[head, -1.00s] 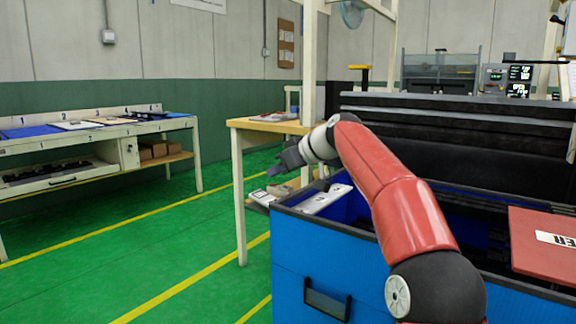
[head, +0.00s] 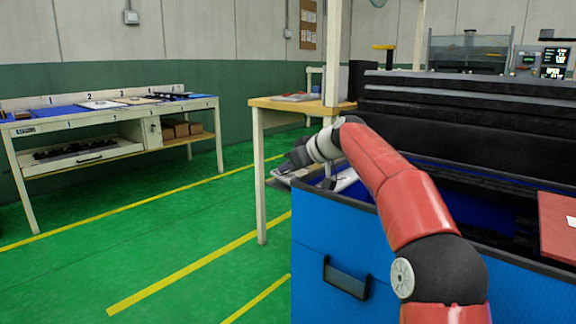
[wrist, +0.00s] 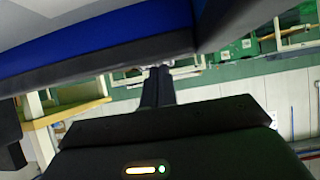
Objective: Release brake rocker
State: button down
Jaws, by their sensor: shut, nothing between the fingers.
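My gripper (head: 282,168) is beyond the near left corner of the blue cart, over its side, with nothing held. In the wrist view its two dark fingers (wrist: 158,75) lie together, shut and empty. The blue cart (head: 325,238) has a black-trimmed rim and a black handle (head: 346,278) on its near side. I cannot make out a brake rocker in either view. The lower part of the cart is cut off by the picture's bottom edge.
A wooden-topped table (head: 290,104) stands behind the gripper. A long workbench (head: 70,126) with numbered places stands at the left wall. Green floor (head: 160,235) with yellow lines is clear left of the cart. A red panel (head: 556,228) lies on the cart at right.

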jog(key=shift+r+p, duration=0.2)
jog(key=shift+p, duration=0.2)
jog(key=shift+a+h+p, duration=0.15)
jog(key=shift+h+p, duration=0.15)
jog(key=shift+p, duration=0.3)
jog(key=g+p, duration=0.1)
jog(key=p, duration=0.2)
jog(key=h+p, duration=0.1)
jog(key=p, duration=0.2)
jog(key=shift+w+a+f+g+h, duration=0.2)
jog(key=shift+w+a+g+h, duration=0.1)
jog(key=shift+g, duration=0.1)
jog(key=shift+f+p, duration=0.3)
jog(key=shift+p, duration=0.25)
jog(key=shift+w+a+f, duration=0.15)
jog(key=shift+f, duration=0.1)
